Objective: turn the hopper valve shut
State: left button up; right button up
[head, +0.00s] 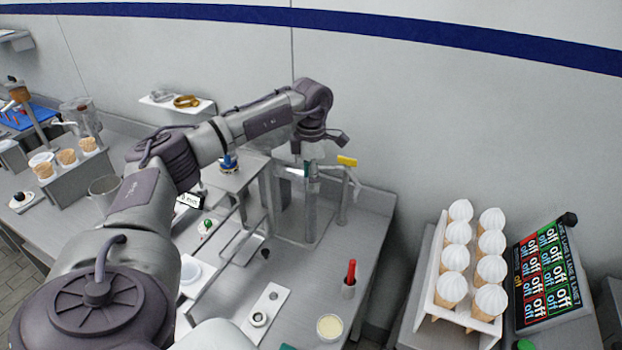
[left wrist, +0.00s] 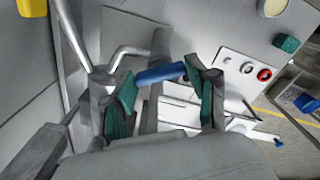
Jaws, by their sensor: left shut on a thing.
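My left gripper (left wrist: 162,84) has its two teal-padded fingers on either side of a blue valve handle (left wrist: 160,73). It is shut on this handle, which lies across the gap between the pads in the left wrist view. The handle sits at a grey upright pipe (left wrist: 158,45). In the head view my left gripper (head: 308,170) is at the metal stand at the back of the counter, and the blue handle is hidden there. The hopper itself cannot be made out clearly. My right gripper is not in view.
A yellow handle (head: 347,160) is close on the right of the gripper. A rack (head: 443,300) of several white-topped cones and a lane screen (head: 545,272) are at the right.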

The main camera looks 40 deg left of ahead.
pick_arm(q)
jog(key=m, duration=0.6)
jog(key=shift+r+m+b, duration=0.1)
jog(key=shift+m+b, duration=0.2)
dwell(0.5)
jog(key=o, duration=1.2)
jog(key=shift+c, duration=0.2)
notch_tip(320, 180, up, 12)
